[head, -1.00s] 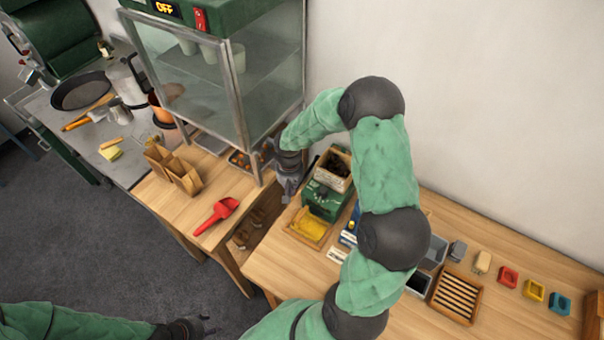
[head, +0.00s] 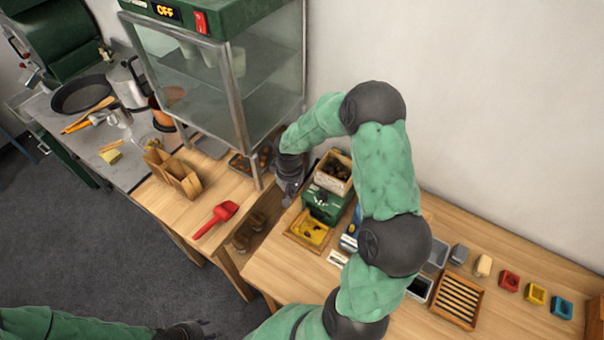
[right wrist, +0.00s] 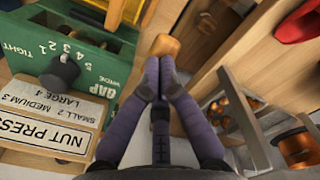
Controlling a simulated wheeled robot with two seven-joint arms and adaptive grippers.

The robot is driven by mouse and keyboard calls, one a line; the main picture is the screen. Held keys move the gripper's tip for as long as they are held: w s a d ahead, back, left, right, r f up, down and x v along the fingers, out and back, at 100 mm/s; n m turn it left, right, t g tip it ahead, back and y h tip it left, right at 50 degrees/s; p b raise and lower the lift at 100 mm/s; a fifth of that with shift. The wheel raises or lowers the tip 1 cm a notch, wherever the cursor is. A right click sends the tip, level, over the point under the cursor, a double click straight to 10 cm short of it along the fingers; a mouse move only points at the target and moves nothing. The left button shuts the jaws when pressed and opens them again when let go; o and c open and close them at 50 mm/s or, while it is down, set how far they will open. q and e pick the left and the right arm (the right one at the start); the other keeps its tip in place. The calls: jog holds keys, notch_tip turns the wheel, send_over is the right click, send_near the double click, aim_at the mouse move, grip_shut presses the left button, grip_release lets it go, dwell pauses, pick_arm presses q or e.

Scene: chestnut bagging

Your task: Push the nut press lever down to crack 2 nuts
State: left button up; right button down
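The green nut press (head: 322,204) stands on the wooden table, with an open box of brown nuts (head: 334,170) at its top. A yellow tray (head: 301,234) in front holds a few dark pieces. In the right wrist view the press (right wrist: 100,45) shows a gap scale and a "NUT PRESS" sign (right wrist: 45,118). My right gripper (head: 287,199) is left of the press. Its fingers (right wrist: 160,62) are together, just short of a brown wooden knob (right wrist: 166,45); contact is unclear. My left gripper (head: 204,327) is low at the bottom edge, away from the press.
A glass warming cabinet (head: 215,90) stands behind left. A slatted wooden tray (head: 457,301) and coloured blocks (head: 509,281) are at right. A gap separates the two tables.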

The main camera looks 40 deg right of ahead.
notch_tip(320, 180, up, 8)
jog(key=p, duration=0.4)
jog(key=shift+d+p, duration=0.3)
jog(key=shift+d, duration=0.1)
jog(key=shift+w+f, duration=0.1)
